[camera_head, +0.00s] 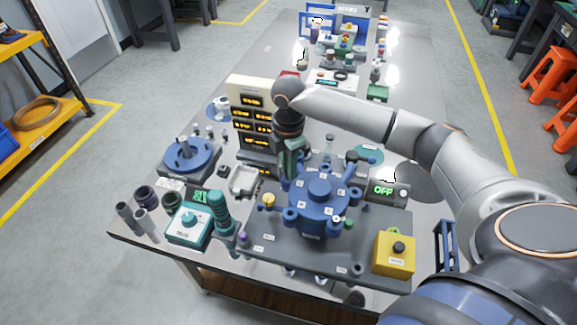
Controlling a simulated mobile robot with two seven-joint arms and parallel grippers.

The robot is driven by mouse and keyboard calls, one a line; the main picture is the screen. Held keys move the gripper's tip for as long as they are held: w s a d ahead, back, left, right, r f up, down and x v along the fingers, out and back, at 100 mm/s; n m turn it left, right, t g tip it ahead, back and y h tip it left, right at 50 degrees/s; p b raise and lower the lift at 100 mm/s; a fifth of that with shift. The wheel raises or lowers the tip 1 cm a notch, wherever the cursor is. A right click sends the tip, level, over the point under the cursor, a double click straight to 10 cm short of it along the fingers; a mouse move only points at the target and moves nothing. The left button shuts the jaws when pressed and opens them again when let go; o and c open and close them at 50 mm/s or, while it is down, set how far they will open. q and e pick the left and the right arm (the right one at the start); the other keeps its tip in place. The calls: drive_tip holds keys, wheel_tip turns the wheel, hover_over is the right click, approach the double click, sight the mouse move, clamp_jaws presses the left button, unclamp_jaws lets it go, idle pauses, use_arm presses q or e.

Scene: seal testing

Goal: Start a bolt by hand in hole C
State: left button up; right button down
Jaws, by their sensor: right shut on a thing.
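The blue round flange body (319,196) stands on a dark grey plate (300,250). It has several lugs around its rim with small white letter labels, too small to read, so I cannot tell which hole is C. My right gripper (291,170) points down at the back left edge of the blue body, close to its rim. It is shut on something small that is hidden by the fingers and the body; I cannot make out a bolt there. My left gripper is not in view.
A yellow box (395,253) with a black knob stands right of the flange. A teal box (188,225) and teal-handled tool (219,213) stand left. A display rack (252,101) stands behind the gripper. A blue round stand (188,157) is at the left.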

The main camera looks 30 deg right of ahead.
drive_tip(key=shift+s+f+m, duration=0.1)
drive_tip(key=shift+f+m, duration=0.1)
drive_tip(key=shift+m, duration=0.4)
drive_tip(key=c, duration=1.2)
unclamp_jaws()
drive_tip(key=shift+m, duration=0.3)
drive_tip(key=o, duration=0.5)
drive_tip(key=shift+r, duration=0.1)
drive_tip(key=shift+r, duration=4.6)
drive_tip(key=shift+f, duration=0.1)
